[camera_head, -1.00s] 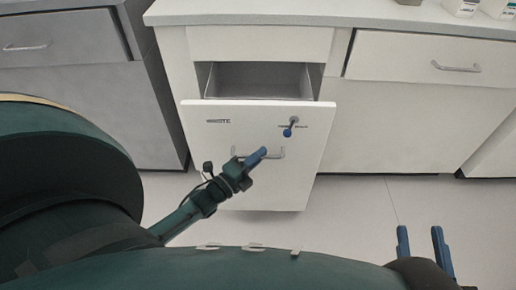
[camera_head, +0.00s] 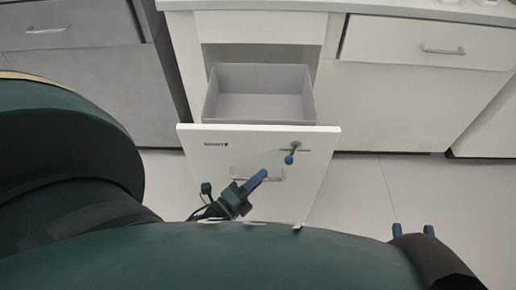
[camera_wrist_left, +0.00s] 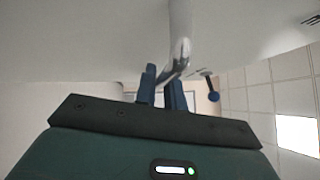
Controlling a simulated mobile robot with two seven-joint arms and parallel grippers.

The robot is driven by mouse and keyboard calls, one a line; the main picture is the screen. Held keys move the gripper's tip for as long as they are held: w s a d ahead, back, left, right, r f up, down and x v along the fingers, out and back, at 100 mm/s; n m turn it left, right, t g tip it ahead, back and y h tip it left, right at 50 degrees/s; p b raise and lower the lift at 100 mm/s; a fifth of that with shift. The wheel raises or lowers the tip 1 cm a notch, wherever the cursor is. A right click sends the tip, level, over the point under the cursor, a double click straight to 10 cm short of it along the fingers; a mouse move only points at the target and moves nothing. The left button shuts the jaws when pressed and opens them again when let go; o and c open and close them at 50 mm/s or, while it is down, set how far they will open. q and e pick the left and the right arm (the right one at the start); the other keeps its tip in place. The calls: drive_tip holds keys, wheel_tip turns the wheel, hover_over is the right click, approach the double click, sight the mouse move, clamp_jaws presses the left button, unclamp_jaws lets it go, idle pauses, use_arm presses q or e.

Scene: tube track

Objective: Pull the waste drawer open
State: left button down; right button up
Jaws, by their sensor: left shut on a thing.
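The waste drawer (camera_head: 215,155) stands well out from the white cabinet in the head view, and its grey inner bin (camera_head: 258,106) shows behind the front panel. A bar handle (camera_head: 277,180) is on the front panel. My left gripper (camera_head: 262,176) is shut on this handle, which also shows in the left wrist view (camera_wrist_left: 180,48) between the blue fingers (camera_wrist_left: 163,88). A small latch with a blue knob (camera_head: 289,160) sits on the panel above the handle. My right gripper (camera_head: 413,231) is at the lower right, its two blue fingertips apart with nothing between them.
A closed drawer with a handle (camera_head: 442,49) is to the right, under the light countertop (camera_head: 400,10). A grey cabinet (camera_head: 90,85) stands at the left. The floor (camera_head: 370,190) is clear to the right of the drawer.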

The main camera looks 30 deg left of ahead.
use_arm(q)
drive_tip(key=c, duration=1.5)
unclamp_jaws()
drive_tip(key=shift+s+a+f, duration=0.1)
use_arm(e)
drive_tip(key=shift+s, duration=0.1)
